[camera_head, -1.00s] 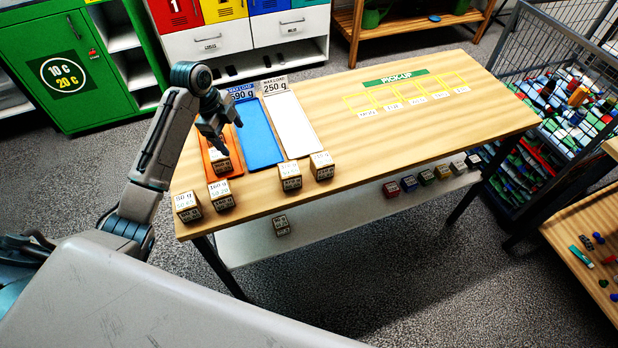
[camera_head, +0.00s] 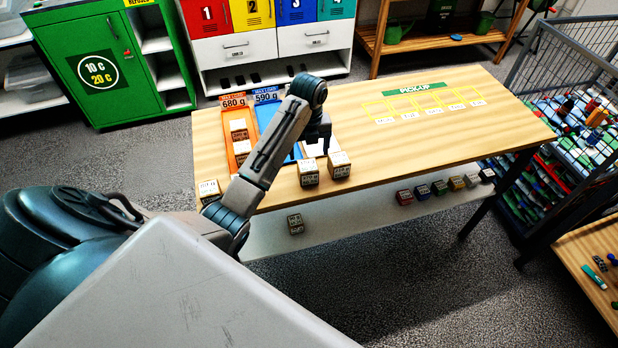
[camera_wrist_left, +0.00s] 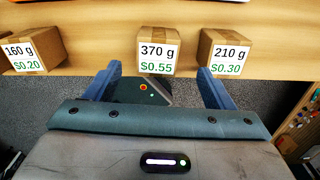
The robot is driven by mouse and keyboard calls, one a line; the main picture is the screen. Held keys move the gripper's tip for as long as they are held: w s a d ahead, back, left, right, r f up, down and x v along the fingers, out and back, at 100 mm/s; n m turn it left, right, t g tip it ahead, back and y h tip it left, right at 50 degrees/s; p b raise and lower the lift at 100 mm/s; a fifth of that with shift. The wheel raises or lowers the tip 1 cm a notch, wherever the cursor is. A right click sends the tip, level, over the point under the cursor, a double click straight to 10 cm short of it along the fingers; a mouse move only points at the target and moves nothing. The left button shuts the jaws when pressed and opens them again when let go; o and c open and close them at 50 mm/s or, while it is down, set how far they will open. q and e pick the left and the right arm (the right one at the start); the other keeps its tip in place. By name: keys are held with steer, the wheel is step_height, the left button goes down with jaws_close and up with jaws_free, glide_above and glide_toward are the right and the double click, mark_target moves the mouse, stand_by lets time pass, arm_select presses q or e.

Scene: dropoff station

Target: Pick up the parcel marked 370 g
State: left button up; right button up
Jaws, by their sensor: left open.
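The parcel marked 370 g (camera_wrist_left: 157,52) is a brown cardboard box with a white label, upright on the wooden table near its front edge. It appears to be the left one of the close pair in the head view (camera_head: 308,173). My left gripper (camera_wrist_left: 163,84) is open and empty. In the left wrist view, its two blue fingers lie left and right of the 370 g parcel's line, with the parcel just beyond the tips. In the head view, the gripper (camera_head: 318,146) is above and behind the pair, partly hidden by my arm.
The 210 g parcel (camera_wrist_left: 226,52) stands close on the right, the 160 g parcel (camera_wrist_left: 34,50) farther left. An orange tray (camera_head: 226,117) bears parcels; a blue tray (camera_head: 266,112) lies beside it. Several small boxes stand on the lower shelf (camera_head: 350,215). The table's right half (camera_head: 440,135) is clear.

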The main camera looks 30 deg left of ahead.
mark_target(308, 165)
arm_select(q)
steer(key=shift+f+b, duration=0.3)
steer(key=shift+f, duration=0.65)
steer(key=shift+s+f+b, duration=0.1)
steer(key=shift+f+b, duration=0.15)
steer(key=shift+b, duration=0.2)
steer(key=shift+s+f+b, duration=0.2)
steer(key=shift+f+b, duration=0.7)
steer(key=shift+f, duration=0.35)
steer(key=shift+f+p, duration=0.65)
steer(key=shift+f, duration=0.25)
steer(key=c, duration=1.2)
steer(key=shift+c, duration=0.6)
arm_select(e)
steer(key=f, duration=0.3)
steer(key=shift+s+d, duration=0.35)
steer(key=shift+s, duration=0.05)
